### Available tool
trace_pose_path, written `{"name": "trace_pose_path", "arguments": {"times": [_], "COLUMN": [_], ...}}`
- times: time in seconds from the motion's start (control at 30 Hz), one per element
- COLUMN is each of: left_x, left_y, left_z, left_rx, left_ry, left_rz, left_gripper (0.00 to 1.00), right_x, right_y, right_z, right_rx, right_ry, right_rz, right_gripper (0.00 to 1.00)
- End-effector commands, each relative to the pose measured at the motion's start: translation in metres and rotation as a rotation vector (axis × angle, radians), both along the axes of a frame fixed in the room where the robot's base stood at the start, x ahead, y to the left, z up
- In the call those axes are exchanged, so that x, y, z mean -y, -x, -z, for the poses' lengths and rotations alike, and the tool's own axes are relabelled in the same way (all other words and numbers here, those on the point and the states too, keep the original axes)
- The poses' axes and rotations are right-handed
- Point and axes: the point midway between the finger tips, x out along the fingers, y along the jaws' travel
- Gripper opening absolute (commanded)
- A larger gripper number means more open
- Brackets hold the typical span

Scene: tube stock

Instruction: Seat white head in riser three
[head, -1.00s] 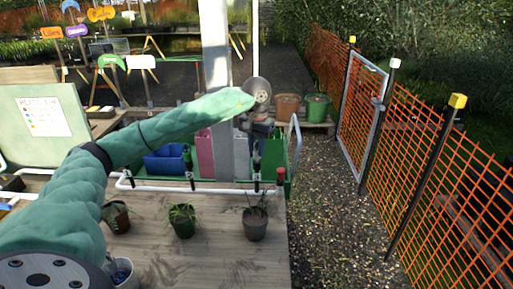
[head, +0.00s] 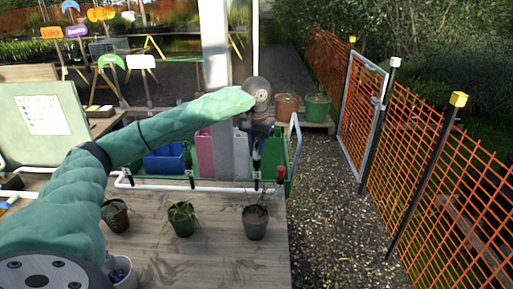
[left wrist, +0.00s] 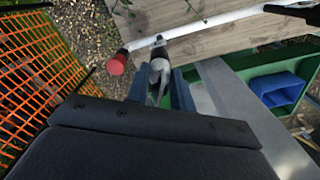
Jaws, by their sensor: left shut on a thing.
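My left gripper (left wrist: 158,92) is shut on the white head (left wrist: 158,68), which shows pale between the two fingers in the left wrist view. In the head view the left gripper (head: 257,146) hangs just behind the table's back edge, above riser three (head: 256,176), a short dark stub on the white pipe (head: 222,190). In the left wrist view the head's far end lines up with the dark fitting on the pipe; I cannot tell whether they touch. Riser two (head: 191,178) carries a dark, upright piece. My right gripper is not in view.
A red end cap (head: 280,173) closes the pipe just right of riser three. Several potted plants, one of them here (head: 255,221), stand on the wooden table (head: 195,262). A green tray with a blue bin (head: 165,160) lies behind the pipe. An orange fence (head: 435,165) runs along the right.

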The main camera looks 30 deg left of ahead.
Motion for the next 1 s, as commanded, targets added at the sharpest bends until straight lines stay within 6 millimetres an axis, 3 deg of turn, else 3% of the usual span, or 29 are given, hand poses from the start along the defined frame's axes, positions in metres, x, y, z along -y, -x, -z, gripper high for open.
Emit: {"name": "trace_pose_path", "arguments": {"times": [1.0], "left_x": [0.000], "left_y": [0.000], "left_z": [0.008], "left_rx": [0.000], "left_ry": [0.000], "left_rz": [0.000], "left_gripper": [0.03], "right_x": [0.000], "right_y": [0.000], "right_z": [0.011], "right_rx": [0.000], "right_ry": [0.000], "right_rz": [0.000], "right_gripper": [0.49]}}
